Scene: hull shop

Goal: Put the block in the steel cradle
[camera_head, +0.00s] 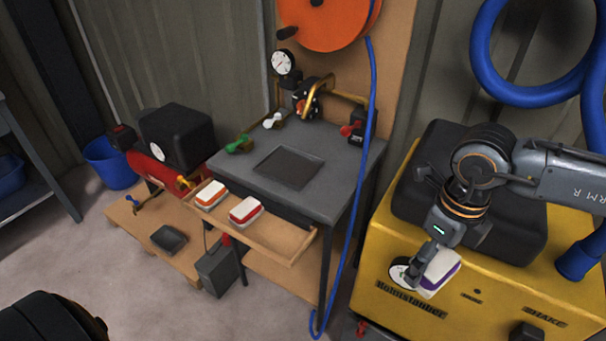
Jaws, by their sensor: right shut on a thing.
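My right gripper (430,265) hangs in front of the yellow machine at the right. It is shut on a white block with a purple band (445,272), held tilted; the fingers hide part of it. Two similar white blocks, one with an orange band (211,195) and one with a red band (245,211), lie on the wooden ledge of the grey bench. A shallow dark tray (288,167) is on the bench top, and a smaller dark tray (169,238) is on the low wooden platform. I cannot tell which is the steel cradle. My left gripper is out of view.
The grey bench (340,150) has valves with green, white and red handles at its back. A blue hose (369,150) hangs along its right side. The yellow machine (390,260) fills the right. A red compressor (150,172) stands left. Open floor (130,290) is at lower left.

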